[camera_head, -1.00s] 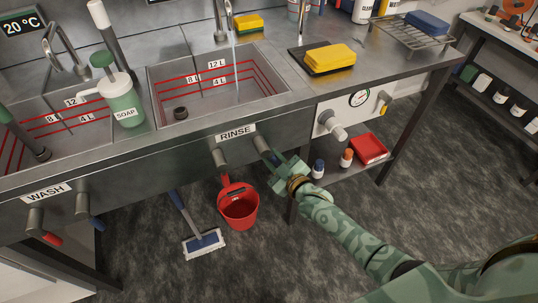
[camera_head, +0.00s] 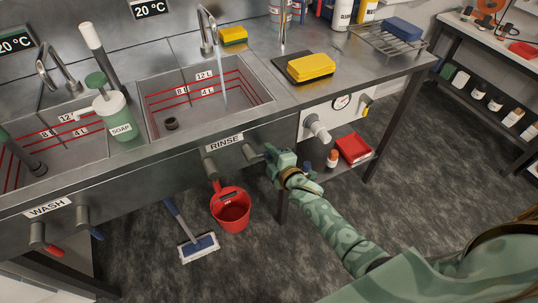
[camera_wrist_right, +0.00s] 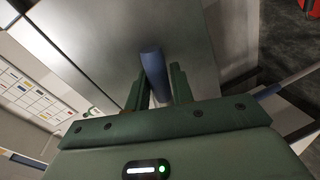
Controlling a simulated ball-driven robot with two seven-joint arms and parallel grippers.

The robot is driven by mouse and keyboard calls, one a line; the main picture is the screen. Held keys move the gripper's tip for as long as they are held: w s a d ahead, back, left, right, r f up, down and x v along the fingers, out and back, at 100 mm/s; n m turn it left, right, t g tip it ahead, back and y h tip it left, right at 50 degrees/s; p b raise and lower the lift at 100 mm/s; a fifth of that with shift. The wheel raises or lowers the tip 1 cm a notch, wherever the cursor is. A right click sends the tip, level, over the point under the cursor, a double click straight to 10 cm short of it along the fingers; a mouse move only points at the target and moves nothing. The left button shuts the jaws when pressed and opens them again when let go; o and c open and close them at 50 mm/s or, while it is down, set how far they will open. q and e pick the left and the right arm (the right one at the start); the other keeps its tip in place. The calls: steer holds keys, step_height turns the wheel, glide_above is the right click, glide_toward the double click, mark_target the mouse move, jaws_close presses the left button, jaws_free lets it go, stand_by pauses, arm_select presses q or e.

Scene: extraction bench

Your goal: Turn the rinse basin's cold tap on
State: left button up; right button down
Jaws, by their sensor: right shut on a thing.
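The rinse basin (camera_head: 154,99) is the right-hand sink, above the RINSE label (camera_head: 224,143). A thin stream of water (camera_head: 223,92) runs from its spout (camera_head: 208,30) into it. My right gripper (camera_head: 272,156) is at the right-hand tap under the basin's front edge. In the right wrist view, the tap's blue lever (camera_wrist_right: 153,72) sits between the fingers, and the gripper is shut on it. In the head view my gripper mostly hides this lever. The rinse basin's other tap (camera_head: 211,167) is to the left of my gripper. My left gripper is not in view.
A red bucket (camera_head: 231,212) and a blue-and-white floor brush (camera_head: 199,247) are on the floor below. The wash basin's taps (camera_head: 38,235) are at the left.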

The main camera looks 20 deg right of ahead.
steer(key=shift+r+n, duration=0.15)
steer(key=shift+n, duration=0.25)
steer(key=c, duration=1.3)
jaws_free()
steer(key=shift+o, duration=0.2)
steer(key=shift+s, duration=0.1)
steer(key=p+v, duration=0.4)
steer(key=v, duration=1.2)
steer(key=shift+s+a, duration=0.1)
